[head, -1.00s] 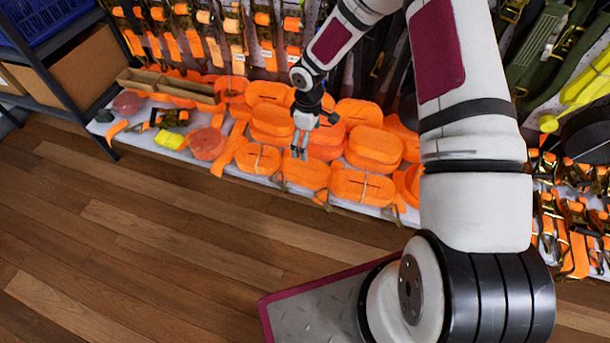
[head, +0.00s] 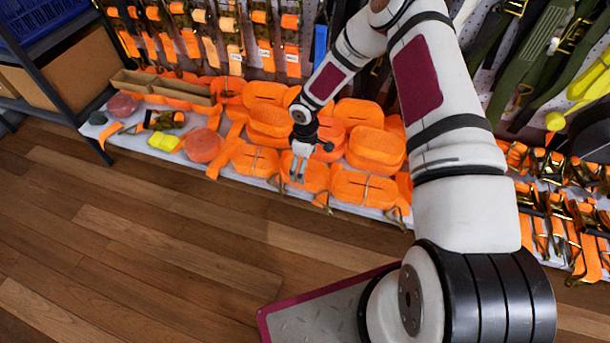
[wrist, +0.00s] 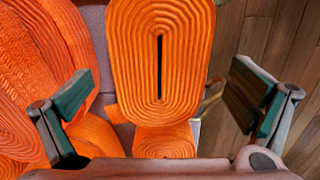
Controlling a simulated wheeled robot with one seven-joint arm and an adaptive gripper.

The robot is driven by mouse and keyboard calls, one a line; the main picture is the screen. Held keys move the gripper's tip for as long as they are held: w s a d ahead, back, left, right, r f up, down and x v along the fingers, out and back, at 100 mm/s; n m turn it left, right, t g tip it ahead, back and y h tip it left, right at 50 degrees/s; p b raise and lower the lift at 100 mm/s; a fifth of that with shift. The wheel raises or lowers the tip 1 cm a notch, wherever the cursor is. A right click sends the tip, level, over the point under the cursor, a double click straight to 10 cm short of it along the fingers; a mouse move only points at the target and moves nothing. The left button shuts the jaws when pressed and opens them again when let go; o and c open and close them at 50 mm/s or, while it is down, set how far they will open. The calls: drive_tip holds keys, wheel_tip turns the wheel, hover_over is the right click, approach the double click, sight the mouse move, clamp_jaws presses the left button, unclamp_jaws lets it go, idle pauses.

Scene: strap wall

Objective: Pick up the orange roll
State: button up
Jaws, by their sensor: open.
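Many orange rolls of coiled strap lie on a light shelf. In the head view, my gripper (head: 298,178) points down at the front-row middle roll (head: 317,177) and hides part of it. In the wrist view, an oblong orange roll (wrist: 160,60) with a dark slot lies flat ahead, between the lines of the two open fingers. The open gripper (wrist: 162,98) holds nothing, with one finger on each side. Part of another orange roll (wrist: 165,142) shows nearer the palm. I cannot tell whether the fingers touch any roll.
Neighbouring rolls (head: 255,160) (head: 362,188) lie close on both sides, with more behind (head: 375,148). A cardboard tray (head: 165,88) and a yellow strap (head: 163,141) are at the left. Straps hang on the wall behind. The wooden floor (head: 130,230) in front is clear.

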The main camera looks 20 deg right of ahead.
wheel_tip(320, 180, down, 3)
drive_tip(key=shift+f+b, duration=0.1)
drive_tip(key=shift+b, duration=0.4)
drive_tip(key=c, duration=1.7)
drive_tip(key=shift+w+r, duration=0.1)
drive_tip(key=shift+r, duration=0.2)
